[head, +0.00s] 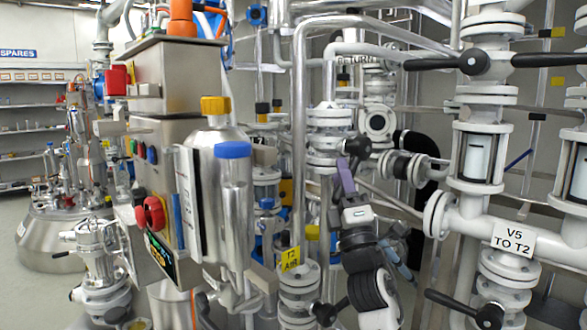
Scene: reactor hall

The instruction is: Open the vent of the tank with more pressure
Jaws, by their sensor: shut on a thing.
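My gripper (347,168) is right of centre, reaching up from the lower middle among the pipes. Its jaws are shut at a black lever-like part (356,147) beside a white flanged pipe. The fingers hide much of the contact. A yellow tag reading "T2 AIR" (290,260) hangs left of my arm. A white label reading "V5 TO T2" (514,238) is on a white pipe at the right. A steel vessel (62,240) stands at the far left. No pressure reading is legible, and I cannot tell which part is a tank vent.
A steel control cabinet (165,130) with a red knob and steel cylinders (232,205) with blue and yellow caps stand left of my arm. White flanged pipes with black-handled valves (473,62) crowd the right. Shelves marked "SPARES" (18,54) are at the back left. Open floor shows at the far left.

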